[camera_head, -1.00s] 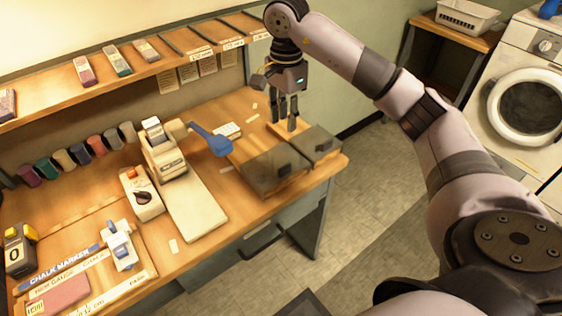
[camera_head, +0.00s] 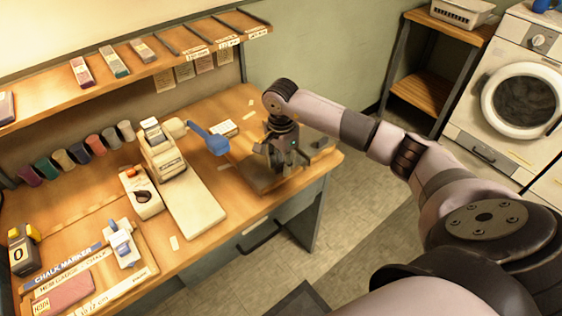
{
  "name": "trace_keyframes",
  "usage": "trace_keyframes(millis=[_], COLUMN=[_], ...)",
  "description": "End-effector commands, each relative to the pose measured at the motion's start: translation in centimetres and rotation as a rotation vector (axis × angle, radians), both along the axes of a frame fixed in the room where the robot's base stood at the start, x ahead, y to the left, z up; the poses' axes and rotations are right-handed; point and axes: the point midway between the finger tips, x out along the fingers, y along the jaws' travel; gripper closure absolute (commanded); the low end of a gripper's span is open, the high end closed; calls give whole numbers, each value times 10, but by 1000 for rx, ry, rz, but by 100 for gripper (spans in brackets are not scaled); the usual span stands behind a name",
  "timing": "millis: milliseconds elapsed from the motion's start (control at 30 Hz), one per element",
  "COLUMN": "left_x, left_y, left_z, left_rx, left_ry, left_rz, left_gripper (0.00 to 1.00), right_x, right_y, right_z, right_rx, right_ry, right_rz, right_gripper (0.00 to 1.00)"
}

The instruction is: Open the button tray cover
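The left cover (camera_head: 252,176) is partly hidden behind my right gripper. My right gripper (camera_head: 284,171) points down, low over the covers near the left one's knob. Its fingers are small and dark here, and I cannot see their gap or any contact. My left gripper is out of view.
A row of thread spools (camera_head: 78,152) lines the back. The floor (camera_head: 358,190) right of the bench is clear.

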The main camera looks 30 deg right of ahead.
Motion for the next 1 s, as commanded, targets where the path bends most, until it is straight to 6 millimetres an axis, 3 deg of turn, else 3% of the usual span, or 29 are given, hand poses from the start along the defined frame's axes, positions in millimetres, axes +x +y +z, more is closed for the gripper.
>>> trace_keyframes(millis=[300, 733, 1000], left_x=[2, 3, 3], left_y=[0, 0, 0], left_z=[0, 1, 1], left_rx=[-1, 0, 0], left_ry=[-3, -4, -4], left_rz=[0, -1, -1], left_gripper=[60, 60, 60], right_x=[0, 0, 0], right_y=[0, 0, 0], right_z=[-3, -2, -2], right_rx=[1, 1, 1], right_ry=[-1, -1, -1], right_rz=[1, 1, 1], right_gripper=[70, 99, 100])
